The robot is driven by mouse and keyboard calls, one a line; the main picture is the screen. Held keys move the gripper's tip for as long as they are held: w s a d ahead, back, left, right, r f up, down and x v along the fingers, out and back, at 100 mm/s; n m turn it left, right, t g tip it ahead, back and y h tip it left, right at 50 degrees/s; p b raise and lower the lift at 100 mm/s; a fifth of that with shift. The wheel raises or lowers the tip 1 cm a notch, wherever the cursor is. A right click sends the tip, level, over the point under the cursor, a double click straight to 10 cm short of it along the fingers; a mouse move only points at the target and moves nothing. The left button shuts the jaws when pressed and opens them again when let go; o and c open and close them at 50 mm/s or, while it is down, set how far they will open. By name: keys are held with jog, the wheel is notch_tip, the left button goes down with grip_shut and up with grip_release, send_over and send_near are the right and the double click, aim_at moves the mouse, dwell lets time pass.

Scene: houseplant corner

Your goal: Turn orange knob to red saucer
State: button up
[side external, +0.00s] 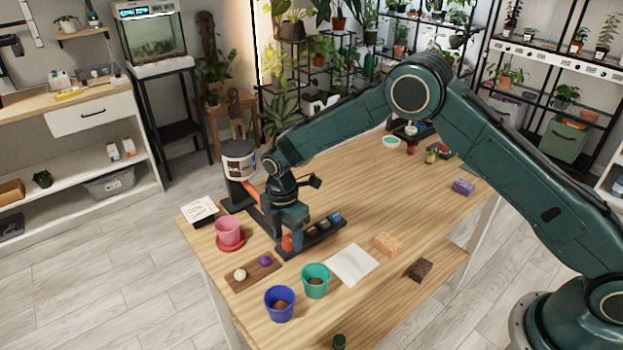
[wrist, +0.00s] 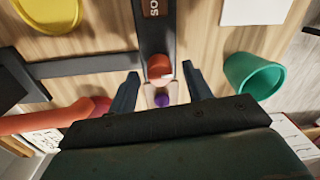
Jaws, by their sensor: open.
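The orange knob (side external: 287,243) stands at the near end of a black panel (side external: 318,232). My gripper (side external: 291,233) points down over it. In the wrist view the knob (wrist: 159,67) lies between my two open fingers (wrist: 160,72), with a visible gap on each side. The red saucer (side external: 230,245) is left of the knob, under a pink pot (side external: 229,229). In the wrist view a pinkish-red edge (wrist: 98,103) shows partly behind my gripper.
A green pot (side external: 315,281) and a blue pot (side external: 279,304) stand near the front. A wooden tray (side external: 250,280) holds a white and a purple ball. White paper (side external: 352,264) lies right of the panel. A yellow dish (wrist: 50,14) shows in the wrist view.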

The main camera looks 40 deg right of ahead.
jog(key=shift+f, duration=0.2)
jog(key=c, duration=1)
jog(key=shift+m, duration=0.5)
jog(key=m, duration=0.4)
jog(key=shift+m+y, duration=0.3)
jog(key=shift+m, duration=2.1)
